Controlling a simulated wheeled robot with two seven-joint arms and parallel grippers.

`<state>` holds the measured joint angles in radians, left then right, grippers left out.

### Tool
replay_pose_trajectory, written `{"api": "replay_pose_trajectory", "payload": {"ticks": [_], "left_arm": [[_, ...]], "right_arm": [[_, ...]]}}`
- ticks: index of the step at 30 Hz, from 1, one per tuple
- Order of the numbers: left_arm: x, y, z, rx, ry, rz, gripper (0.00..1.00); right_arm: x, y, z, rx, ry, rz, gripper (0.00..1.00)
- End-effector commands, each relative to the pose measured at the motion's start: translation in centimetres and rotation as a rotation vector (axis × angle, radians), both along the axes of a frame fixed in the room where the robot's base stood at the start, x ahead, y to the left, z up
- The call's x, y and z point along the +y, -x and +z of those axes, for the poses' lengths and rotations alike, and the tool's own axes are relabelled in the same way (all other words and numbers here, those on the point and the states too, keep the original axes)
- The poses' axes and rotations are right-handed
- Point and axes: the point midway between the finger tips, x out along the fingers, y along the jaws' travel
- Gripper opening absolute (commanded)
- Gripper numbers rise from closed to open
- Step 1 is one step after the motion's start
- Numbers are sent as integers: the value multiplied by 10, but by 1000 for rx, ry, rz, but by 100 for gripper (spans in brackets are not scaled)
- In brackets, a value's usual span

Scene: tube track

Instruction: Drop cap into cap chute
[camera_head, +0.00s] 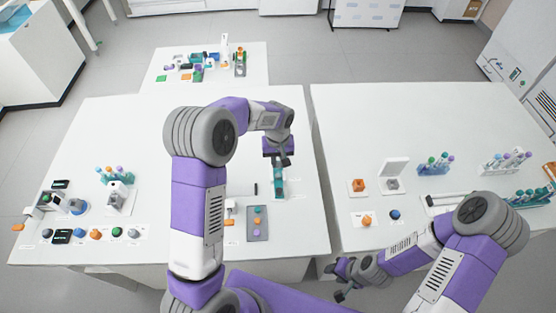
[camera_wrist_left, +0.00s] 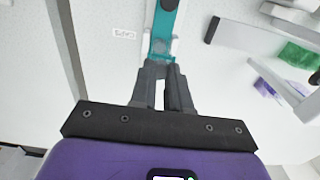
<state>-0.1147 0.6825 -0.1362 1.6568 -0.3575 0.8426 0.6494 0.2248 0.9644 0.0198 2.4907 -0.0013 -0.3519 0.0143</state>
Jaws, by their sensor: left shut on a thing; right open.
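My left gripper (camera_head: 283,160) is over the middle of the left table, directly above or at the end of a long teal piece (camera_head: 279,186), which looks like the chute. In the left wrist view my gripper's fingers (camera_wrist_left: 162,78) are close together and point at the near end of this teal piece (camera_wrist_left: 164,25). The cap in the fingers is mostly hidden, and I cannot tell its colour. A pale grey patch shows on the teal piece just beyond the fingertips. My right gripper (camera_head: 343,288) is open and empty, low in front of the tables.
Tube racks (camera_head: 435,163) stand on the right table. A gap separates the two tables.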

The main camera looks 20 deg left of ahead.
Motion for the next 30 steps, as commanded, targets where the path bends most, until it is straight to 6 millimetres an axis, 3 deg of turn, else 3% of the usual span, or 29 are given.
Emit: {"api": "replay_pose_trajectory", "payload": {"ticks": [14, 15, 20, 30], "left_arm": [[0, 0, -2, 0, 0, -1, 0], [0, 0, -2, 0, 0, -1, 19], [-1, 0, -2, 0, 0, -1, 44], [0, 0, -2, 0, 0, -1, 46]], "right_arm": [[0, 0, -2, 0, 0, 0, 43], [0, 0, -2, 0, 0, 0, 43], [0, 0, -2, 0, 0, 0, 43], [0, 0, -2, 0, 0, 0, 43]]}}
